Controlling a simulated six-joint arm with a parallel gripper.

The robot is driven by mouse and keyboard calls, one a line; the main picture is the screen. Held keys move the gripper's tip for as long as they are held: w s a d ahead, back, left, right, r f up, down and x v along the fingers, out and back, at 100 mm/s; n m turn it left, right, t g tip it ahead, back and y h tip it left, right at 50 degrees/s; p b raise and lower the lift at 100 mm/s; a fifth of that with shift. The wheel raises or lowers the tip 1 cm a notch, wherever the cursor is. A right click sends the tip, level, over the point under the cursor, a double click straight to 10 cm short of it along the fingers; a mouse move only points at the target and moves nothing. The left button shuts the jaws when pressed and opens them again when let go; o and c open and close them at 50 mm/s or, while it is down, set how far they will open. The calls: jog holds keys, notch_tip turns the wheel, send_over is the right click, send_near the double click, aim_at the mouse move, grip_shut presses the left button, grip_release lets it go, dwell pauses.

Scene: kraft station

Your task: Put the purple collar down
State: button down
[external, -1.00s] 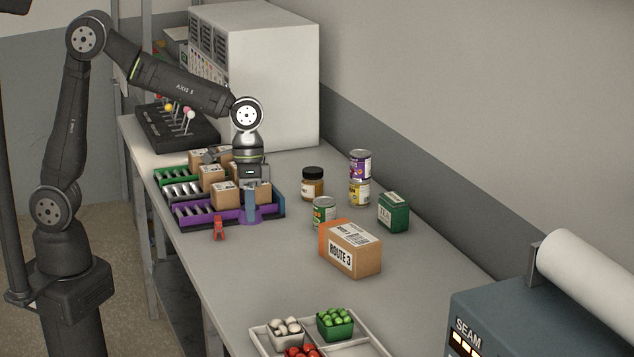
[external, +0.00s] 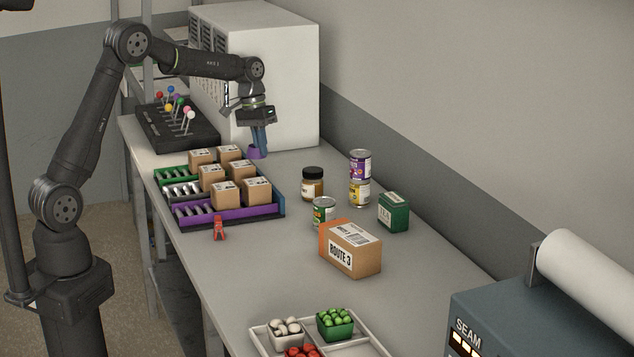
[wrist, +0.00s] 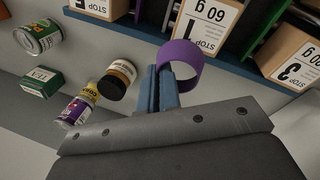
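The purple collar (external: 253,153) is a short open ring. It is at the tips of my gripper's blue fingers (external: 259,140), past the far right end of the lane tray. In the wrist view the collar (wrist: 193,72) shows as a ring, and my gripper (wrist: 166,82) has its fingers close together on one side of the ring's wall. The gripper looks shut on it. The collar is low near the table; I cannot tell whether its bottom touches the surface.
The lane tray (external: 235,212) holds several cartons. A pin rack (external: 180,137) and a white cabinet (external: 290,100) stand at the back. A jar (external: 313,185), cans (external: 360,165), a green box (external: 393,212) and a parcel (external: 350,250) stand right. A red clip (external: 219,230) lies in front.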

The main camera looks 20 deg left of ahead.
jog(key=w+a+n, duration=0.1)
jog(key=w+a, duration=0.2)
jog(key=a, duration=0.1)
jog(key=w+a+n, duration=0.1)
jog(key=w+a, duration=0.1)
jog(key=a, duration=0.2)
jog(key=w+a+f, duration=0.1)
jog(key=w+a, duration=0.2)
jog(key=a, duration=0.2)
jog(key=shift+w+a+n+t, duration=0.1)
jog(key=shift+w+n+t, duration=0.2)
jog(key=shift+n, duration=0.1)
jog(key=w+a+f, duration=0.1)
jog(key=w+a, duration=0.1)
jog(key=a, duration=0.6)
jog(key=shift+w+f, duration=0.25)
jog(key=shift+w, duration=0.1)
jog(key=shift+r, duration=0.1)
